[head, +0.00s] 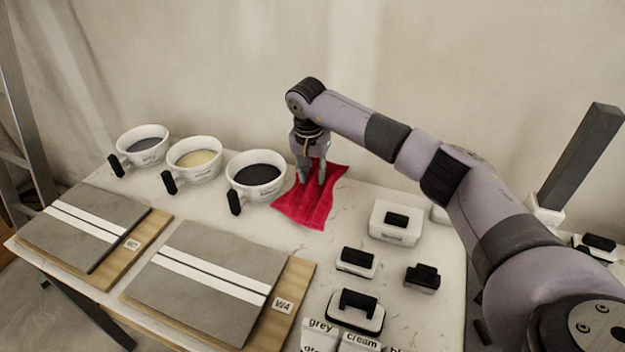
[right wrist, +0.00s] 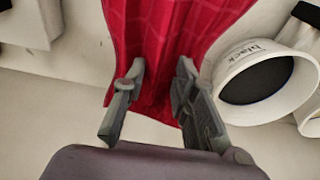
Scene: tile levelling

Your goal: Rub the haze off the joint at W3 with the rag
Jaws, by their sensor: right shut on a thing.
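The red rag (head: 306,206) lies on the table at the back, right of the bowls. My right gripper (head: 312,180) points down at the rag's far part, shut on it. In the right wrist view the rag (right wrist: 165,35) runs between the two fingers (right wrist: 155,100). Two boards with grey tiles lie at the front left. The right board (head: 290,300) is labelled W4. The label on the left board (head: 152,232) is too small to read surely. Pale strips with a thin line between them cross each board's tiles. My left gripper is out of view.
Three white bowls with black handles hold grey (head: 144,145), cream (head: 194,160) and black (head: 257,175) material. A white box (head: 396,232), black-handled blocks (head: 357,262) and labelled pieces (head: 360,342) occupy the right side. Some bare table lies in front of the rag.

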